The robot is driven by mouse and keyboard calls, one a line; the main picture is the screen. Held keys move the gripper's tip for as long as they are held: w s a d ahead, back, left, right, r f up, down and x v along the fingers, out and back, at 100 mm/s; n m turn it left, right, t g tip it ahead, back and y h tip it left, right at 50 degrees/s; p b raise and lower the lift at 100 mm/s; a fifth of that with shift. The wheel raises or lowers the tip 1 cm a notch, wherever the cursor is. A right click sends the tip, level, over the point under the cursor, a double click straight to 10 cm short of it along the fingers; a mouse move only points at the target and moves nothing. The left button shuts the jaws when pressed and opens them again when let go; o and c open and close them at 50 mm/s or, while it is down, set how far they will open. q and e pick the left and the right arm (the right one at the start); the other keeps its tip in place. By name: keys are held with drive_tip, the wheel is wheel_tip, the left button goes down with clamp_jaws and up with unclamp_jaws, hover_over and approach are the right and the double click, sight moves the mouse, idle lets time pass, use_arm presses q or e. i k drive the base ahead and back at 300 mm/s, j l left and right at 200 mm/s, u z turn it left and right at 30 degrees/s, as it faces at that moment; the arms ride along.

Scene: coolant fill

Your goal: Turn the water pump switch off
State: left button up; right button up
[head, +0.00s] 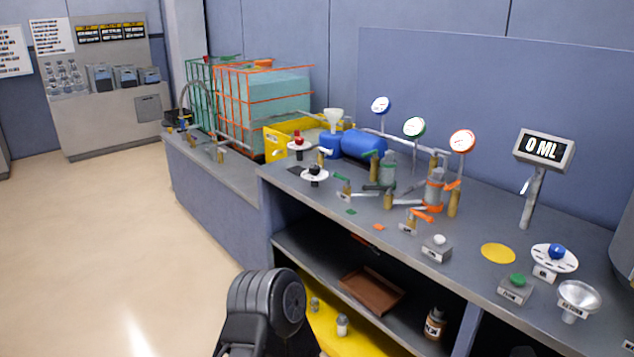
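I cannot tell which control is the water pump switch, as the small labels are unreadable. Candidates on the grey bench (470,255) include a box with a white button (437,249), a box with a green button (516,289) and a white dial with a blue knob (554,256). Further back are a dial with a red knob (298,146) and one with a black knob (314,174). A dark, rounded part of my arm rises at the bottom middle, in front of the shelf. Neither gripper's fingers show.
A display (543,149) reads 0 ML. Three round gauges, a blue tank (363,144), pipes and valves crowd the bench. Caged liquid tanks (265,100) stand at the back left. A grey cabinet (107,85) stands against the wall. The floor at left is clear.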

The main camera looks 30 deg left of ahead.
sight(314, 169)
drive_tip(key=i+j, duration=0.15)
drive_tip(key=j, duration=0.2)
drive_tip(key=i+j, duration=0.15)
drive_tip(key=j, duration=0.25)
drive_tip(key=i+j, duration=0.2)
drive_tip(key=j, duration=0.15)
drive_tip(key=i+j, duration=0.15)
drive_tip(key=j, duration=0.25)
drive_tip(key=i+j, duration=0.15)
drive_tip(key=j, duration=0.2)
drive_tip(key=i+j, duration=0.15)
drive_tip(key=j, duration=0.25)
drive_tip(key=i+j, duration=0.2)
drive_tip(key=j, duration=0.15)
drive_tip(key=i+j+u, duration=0.1)
drive_tip(key=j, duration=0.3)
